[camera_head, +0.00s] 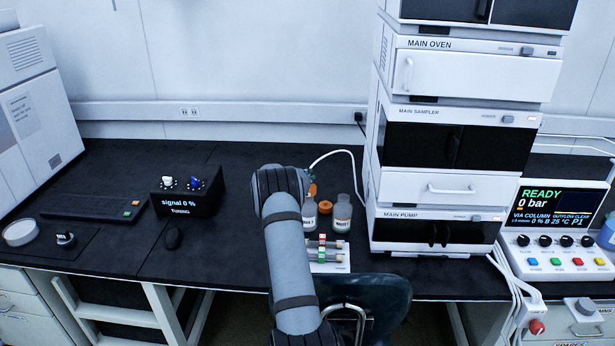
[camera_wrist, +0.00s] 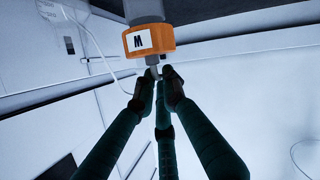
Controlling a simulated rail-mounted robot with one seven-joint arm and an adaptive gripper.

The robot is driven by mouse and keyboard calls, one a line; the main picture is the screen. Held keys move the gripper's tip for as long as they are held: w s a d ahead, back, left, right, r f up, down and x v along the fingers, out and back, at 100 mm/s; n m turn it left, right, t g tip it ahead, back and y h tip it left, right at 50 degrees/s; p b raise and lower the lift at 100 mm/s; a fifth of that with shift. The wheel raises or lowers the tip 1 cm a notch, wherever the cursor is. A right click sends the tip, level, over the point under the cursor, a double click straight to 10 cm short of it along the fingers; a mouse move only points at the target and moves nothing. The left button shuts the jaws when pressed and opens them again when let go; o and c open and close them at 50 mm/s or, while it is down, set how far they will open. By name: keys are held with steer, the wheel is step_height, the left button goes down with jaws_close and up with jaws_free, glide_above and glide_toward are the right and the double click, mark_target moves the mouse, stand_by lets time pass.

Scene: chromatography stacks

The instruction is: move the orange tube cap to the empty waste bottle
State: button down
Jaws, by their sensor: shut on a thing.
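The orange tube cap (camera_wrist: 150,41) bears a white label with a black M in the wrist view. A grey cylindrical part continues beyond it to the picture's top edge. My gripper (camera_wrist: 160,76) is shut on the cap's narrow stem. In the head view the orange cap (camera_head: 312,190) shows just right of my arm, above the left bottle, and my fingers are hidden behind the arm. I cannot tell which is empty.
A small orange round thing (camera_head: 325,207) is between the bottles. A white rack (camera_head: 330,266) with small capped tubes lies in front. The instrument stack (camera_head: 435,230) stands close on the right. A white tube (camera_head: 340,152) arches behind.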

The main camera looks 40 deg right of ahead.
stand_by(0.4)
steer(key=shift+f+b, duration=0.75)
steer(key=shift+f, duration=0.2)
steer(key=shift+f, duration=0.1)
steer(key=shift+f, duration=0.35)
steer(key=c, duration=1.8)
jaws_free()
steer(key=o, duration=0.4)
steer(key=shift+o, duration=0.2)
